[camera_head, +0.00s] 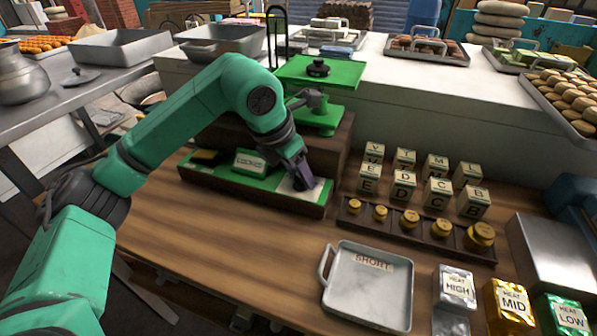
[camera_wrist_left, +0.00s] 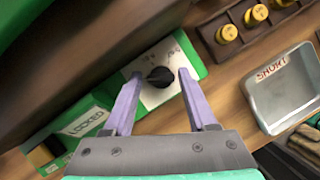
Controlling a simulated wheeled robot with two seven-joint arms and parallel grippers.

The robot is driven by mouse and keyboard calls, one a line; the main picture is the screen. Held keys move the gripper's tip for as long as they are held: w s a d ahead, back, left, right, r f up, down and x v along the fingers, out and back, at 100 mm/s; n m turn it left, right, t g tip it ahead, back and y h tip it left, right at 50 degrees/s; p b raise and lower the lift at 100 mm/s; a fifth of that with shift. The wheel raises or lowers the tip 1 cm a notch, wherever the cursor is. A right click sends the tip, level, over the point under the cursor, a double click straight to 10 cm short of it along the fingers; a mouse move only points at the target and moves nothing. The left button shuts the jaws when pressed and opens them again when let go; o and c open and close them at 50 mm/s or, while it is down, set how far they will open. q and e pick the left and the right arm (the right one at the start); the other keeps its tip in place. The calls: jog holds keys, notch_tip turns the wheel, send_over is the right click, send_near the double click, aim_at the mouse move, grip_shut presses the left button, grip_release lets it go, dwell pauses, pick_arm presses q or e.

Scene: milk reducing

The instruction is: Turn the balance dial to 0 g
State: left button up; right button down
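The green balance (camera_head: 318,110) stands at the back edge of the wooden table, its square pan (camera_head: 345,74) on top. Its base front carries a white plate (camera_head: 316,192) and a "LOCKED" label (camera_head: 250,163), which also shows in the left wrist view (camera_wrist_left: 88,122). The black dial (camera_wrist_left: 160,77) sits on a white plate with small, unreadable marks. My left gripper (camera_head: 299,182) reaches down over this plate and mostly hides the dial in the head view. In the left wrist view its purple fingers (camera_wrist_left: 158,78) are apart, one on each side of the dial. Contact cannot be told.
Brass weights (camera_head: 410,219) stand in a dark rack to the right, with lettered blocks (camera_head: 437,192) behind. A grey "SHORT" tray (camera_head: 368,290) lies at the front. Blocks marked HIGH (camera_head: 456,287), MID (camera_head: 512,303) and LOW (camera_head: 567,314) stand front right. Bare tabletop lies in front of the balance.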

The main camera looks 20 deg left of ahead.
pick_arm(q)
jog(key=v, duration=1.4)
jog(key=shift+r+b, duration=0.25)
jog(key=shift+b, duration=0.1)
jog(key=shift+s, duration=0.15)
